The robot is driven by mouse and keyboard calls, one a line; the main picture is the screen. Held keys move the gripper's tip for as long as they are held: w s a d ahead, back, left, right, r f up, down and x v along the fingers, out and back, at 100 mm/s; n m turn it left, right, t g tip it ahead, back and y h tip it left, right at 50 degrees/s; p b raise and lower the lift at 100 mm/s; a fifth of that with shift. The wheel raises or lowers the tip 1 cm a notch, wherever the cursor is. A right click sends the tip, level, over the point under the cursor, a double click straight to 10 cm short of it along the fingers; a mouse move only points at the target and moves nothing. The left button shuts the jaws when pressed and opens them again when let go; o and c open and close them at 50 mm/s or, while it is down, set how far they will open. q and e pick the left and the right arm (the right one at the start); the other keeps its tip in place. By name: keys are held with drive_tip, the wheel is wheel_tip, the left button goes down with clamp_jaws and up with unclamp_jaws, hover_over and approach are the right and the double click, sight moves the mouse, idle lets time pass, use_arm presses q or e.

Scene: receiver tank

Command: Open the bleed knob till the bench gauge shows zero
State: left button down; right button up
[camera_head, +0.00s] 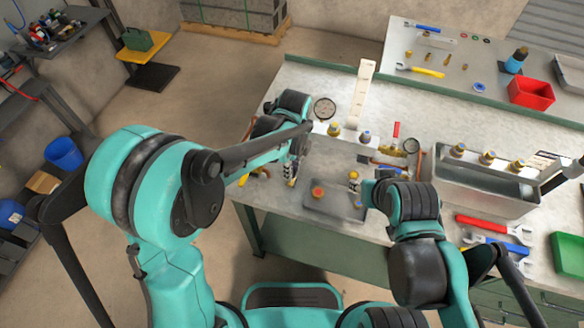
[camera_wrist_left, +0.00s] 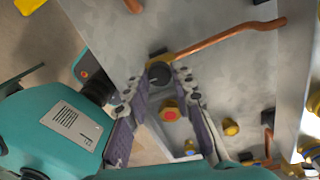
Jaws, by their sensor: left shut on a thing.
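A round dark knob (camera_wrist_left: 159,73) sits at the end of a copper pipe (camera_wrist_left: 235,38) in the left wrist view. My left gripper (camera_wrist_left: 160,92) has its fingers on both sides of this knob and is shut on it. In the head view my left gripper (camera_head: 291,172) is at the left side of the bench, and the knob is hidden there. A round gauge (camera_head: 325,108) stands at the back of the bench; its needle is too small to read. My right arm (camera_head: 405,202) is bent over the bench; its fingers do not show clearly.
A grey plate (camera_head: 337,208) on the bench carries a red-topped brass fitting (camera_head: 318,193) and a blue-topped one. A second small dial (camera_head: 411,146) lies near a red-handled tool. A grey open tray (camera_head: 485,190) and wrenches (camera_head: 495,228) are at right.

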idle(0.4)
use_arm(q)
drive_tip(key=c, duration=1.3)
unclamp_jaws()
drive_tip(key=shift+o, duration=0.2)
wheel_tip(320, 180, up, 12)
drive_tip(key=shift+w, duration=0.25)
drive_tip(key=shift+d, duration=0.1)
drive_tip(key=s+a+n+t, duration=0.4)
drive_tip(key=s+a+n, duration=0.2)
drive_tip(key=a+n, duration=0.3)
drive_tip(key=s+a+n+t, duration=0.3)
drive_tip(key=s+a+n, duration=0.3)
drive_tip(key=n, duration=0.9)
drive_tip(key=a, duration=0.3)
drive_tip(key=shift+s+f+t, duration=0.15)
drive_tip(key=shift+f+t, duration=0.25)
